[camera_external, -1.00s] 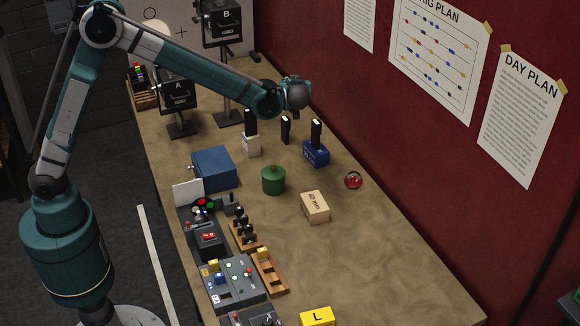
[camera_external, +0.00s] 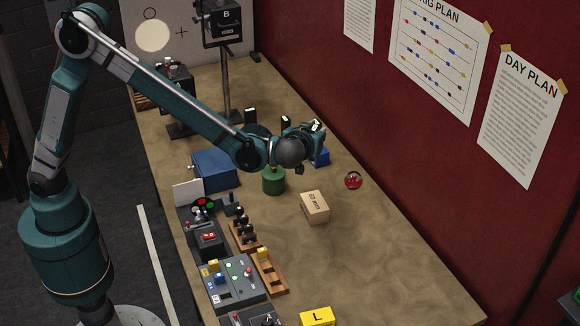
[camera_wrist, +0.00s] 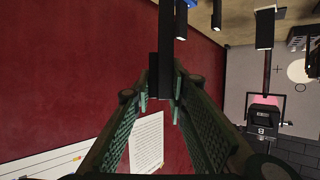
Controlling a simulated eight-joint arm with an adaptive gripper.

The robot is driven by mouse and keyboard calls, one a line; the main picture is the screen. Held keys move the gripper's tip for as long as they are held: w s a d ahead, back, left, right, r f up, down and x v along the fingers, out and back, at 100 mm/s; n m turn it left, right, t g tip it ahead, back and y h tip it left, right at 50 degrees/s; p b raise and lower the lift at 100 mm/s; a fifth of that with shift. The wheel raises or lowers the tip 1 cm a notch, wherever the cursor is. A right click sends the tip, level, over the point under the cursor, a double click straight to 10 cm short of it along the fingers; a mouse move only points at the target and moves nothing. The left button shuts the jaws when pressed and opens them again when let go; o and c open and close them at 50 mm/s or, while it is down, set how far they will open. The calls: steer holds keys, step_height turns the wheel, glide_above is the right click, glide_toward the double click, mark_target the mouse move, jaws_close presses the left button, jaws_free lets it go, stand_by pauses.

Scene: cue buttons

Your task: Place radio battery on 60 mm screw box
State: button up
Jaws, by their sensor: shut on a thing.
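The 60 mm screw box (camera_external: 316,213) is a tan carton with dark lettering on top. It stands on the bench in the external view, and its top looks bare. My gripper (camera_external: 316,137) is above and behind the box, over the bench near the blue holder. In the wrist view my gripper (camera_wrist: 163,90) is shut on a dark block (camera_wrist: 154,72), which appears to be the radio battery. In the external view the arm's end largely hides the held block. The screw box does not show in the wrist view.
A green canister (camera_external: 273,183) stands left of the screw box, and a red glass ball (camera_external: 353,180) lies to its right. A blue holder (camera_external: 322,158) and upright black units (camera_external: 286,121) stand behind.

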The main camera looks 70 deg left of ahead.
steer(key=s+d+f, duration=0.1)
steer(key=d+f, duration=0.3)
steer(key=f, duration=0.1)
steer(key=shift+s+d+m, duration=0.25)
steer(key=shift+s+m, duration=0.15)
steer(key=shift+h, duration=0.4)
step_height(320, 180, down, 6)
steer(key=shift+f, duration=0.15)
stand_by(0.3)
steer(key=shift+f+b, duration=0.35)
steer(key=shift+f, duration=1.5)
steer(key=shift+f, duration=0.1)
